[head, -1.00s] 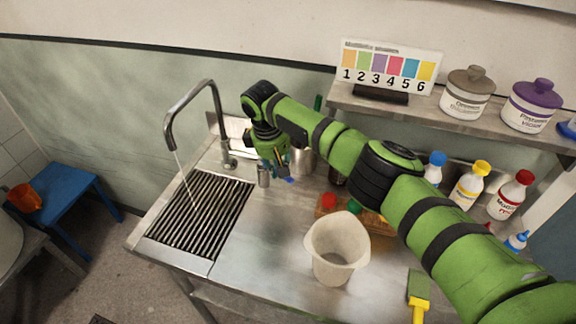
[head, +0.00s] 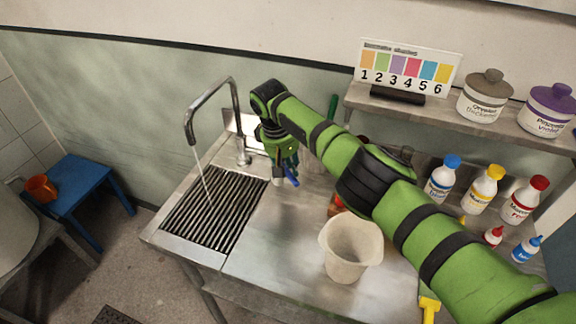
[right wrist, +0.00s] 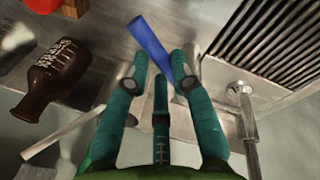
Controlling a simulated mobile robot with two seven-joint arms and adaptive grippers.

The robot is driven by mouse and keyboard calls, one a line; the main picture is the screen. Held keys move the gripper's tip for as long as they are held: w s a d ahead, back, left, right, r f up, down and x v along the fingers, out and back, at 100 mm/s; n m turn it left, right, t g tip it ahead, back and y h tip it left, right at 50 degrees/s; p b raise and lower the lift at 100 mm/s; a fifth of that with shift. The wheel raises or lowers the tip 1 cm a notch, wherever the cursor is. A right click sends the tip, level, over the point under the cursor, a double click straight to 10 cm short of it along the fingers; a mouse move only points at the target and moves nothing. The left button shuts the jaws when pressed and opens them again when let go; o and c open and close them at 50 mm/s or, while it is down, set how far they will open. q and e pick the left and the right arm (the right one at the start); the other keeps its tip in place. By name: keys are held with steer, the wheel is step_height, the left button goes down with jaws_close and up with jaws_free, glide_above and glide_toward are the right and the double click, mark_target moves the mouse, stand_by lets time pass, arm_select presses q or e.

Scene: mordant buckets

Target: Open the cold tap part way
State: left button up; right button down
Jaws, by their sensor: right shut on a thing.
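The tall grey tap spout (head: 238,115) stands at the back of the sink, and a thin stream of water (head: 202,172) falls from it onto the ribbed drain grate (head: 212,205). My right gripper (head: 284,172) is right of the spout, shut on the blue lever (head: 292,182) of the cold tap. In the right wrist view, the blue lever (right wrist: 150,42) lies slanted between the fingertips of my right gripper (right wrist: 160,68). The fingers hide the lever's lower end. My left gripper is out of view.
A cream bucket (head: 350,248) stands on the steel counter in front of my right arm. A dark brown bottle (right wrist: 52,80) is near the gripper. Several capped bottles (head: 443,180) stand at the right. A shelf (head: 440,113) holds jars and a number card.

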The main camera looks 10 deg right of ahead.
steer(key=c, duration=1.1)
jaws_free()
steer(key=shift+o, duration=0.2)
step_height(320, 180, up, 12)
steer(key=a, duration=0.2)
steer(key=shift+s, duration=0.4)
steer(key=shift+a+f, duration=0.1)
steer(key=shift+a, duration=0.05)
